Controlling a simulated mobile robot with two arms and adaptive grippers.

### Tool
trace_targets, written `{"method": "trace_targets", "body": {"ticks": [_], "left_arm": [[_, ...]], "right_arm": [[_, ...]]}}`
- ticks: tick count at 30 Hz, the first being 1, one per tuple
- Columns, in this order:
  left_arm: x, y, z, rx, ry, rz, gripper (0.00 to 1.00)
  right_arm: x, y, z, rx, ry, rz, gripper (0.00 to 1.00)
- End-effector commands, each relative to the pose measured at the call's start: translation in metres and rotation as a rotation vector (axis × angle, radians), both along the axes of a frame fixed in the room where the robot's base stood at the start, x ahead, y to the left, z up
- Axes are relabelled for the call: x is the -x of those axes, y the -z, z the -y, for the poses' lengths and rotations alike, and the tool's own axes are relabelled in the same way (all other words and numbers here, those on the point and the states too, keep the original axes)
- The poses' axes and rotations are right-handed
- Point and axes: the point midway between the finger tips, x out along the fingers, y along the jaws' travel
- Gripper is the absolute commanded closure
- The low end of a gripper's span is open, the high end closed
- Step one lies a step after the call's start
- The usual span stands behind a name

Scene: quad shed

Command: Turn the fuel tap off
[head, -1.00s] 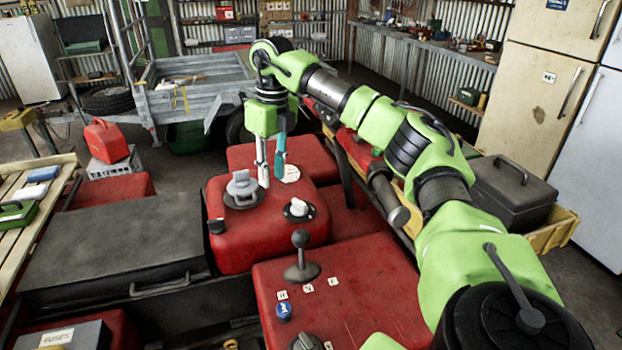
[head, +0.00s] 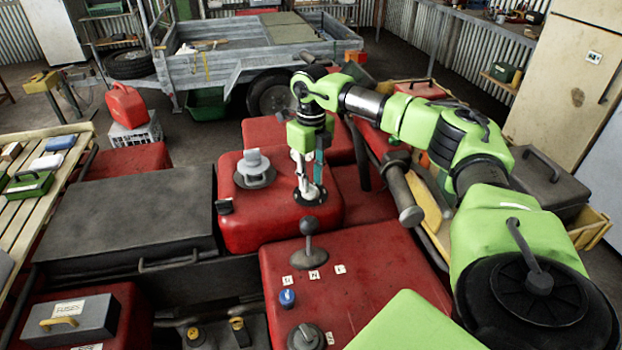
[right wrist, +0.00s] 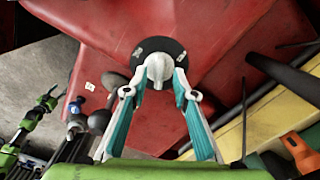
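The fuel tap is a pale knob (right wrist: 158,68) on a round black plate (right wrist: 175,45), set in the top of a red tank cover (head: 240,225). In the head view it lies under my right gripper (head: 308,190) and is partly hidden. In the right wrist view my right gripper (right wrist: 161,78) has its teal-padded fingers apart, one on each side of the knob. A small gap seems to remain; contact is unclear.
A grey filler cap (head: 254,167) stands left of the tap. A black-knobbed lever (head: 309,240), a blue knob (head: 287,298) and a dark dial (head: 306,337) are nearer me. A dark handlebar (head: 400,190) stands close on the right. A black rack box (head: 130,215) is left.

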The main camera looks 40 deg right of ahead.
Motion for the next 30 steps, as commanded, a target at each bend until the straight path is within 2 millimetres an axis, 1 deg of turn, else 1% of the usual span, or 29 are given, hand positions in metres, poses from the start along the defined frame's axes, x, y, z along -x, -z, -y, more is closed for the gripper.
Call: {"method": "trace_targets", "body": {"ticks": [1, 4, 9, 13, 14, 15, 16, 25, 30], "left_arm": [[-0.001, -0.002, 0.001, 0.0, 0.002, 0.002, 0.5], [-0.001, -0.003, -0.004, -0.004, 0.004, 0.002, 0.5], [-0.001, -0.002, -0.016, -0.019, 0.003, 0.001, 0.5], [-0.001, -0.002, -0.018, -0.022, 0.001, 0.001, 0.5], [-0.001, -0.002, -0.019, -0.022, 0.001, 0.0, 0.5], [0.0, -0.002, -0.019, -0.022, 0.0, 0.0, 0.5], [0.0, -0.002, -0.019, -0.022, 0.0, 0.0, 0.5], [0.0, -0.002, -0.017, -0.02, -0.001, -0.002, 0.5], [0.0, -0.002, -0.014, -0.017, -0.003, -0.002, 0.5]], "right_arm": [[0.0, 0.005, 0.0, 0.0, -0.001, -0.002, 0.74], [0.0, 0.01, 0.0, 0.001, -0.001, -0.001, 0.74], [0.0, 0.013, 0.0, 0.0, -0.001, 0.001, 0.74], [0.0, 0.012, 0.0, 0.0, -0.001, 0.0, 0.74], [0.0, 0.012, 0.0, 0.0, -0.001, 0.0, 0.82], [0.0, 0.012, 0.0, 0.0, -0.001, 0.0, 0.93], [0.0, 0.012, 0.0, 0.0, -0.001, 0.0, 1.0], [0.0, 0.012, 0.0, 0.0, -0.008, 0.0, 1.0], [0.0, 0.012, 0.0, 0.001, -0.051, 0.0, 1.0]]}}
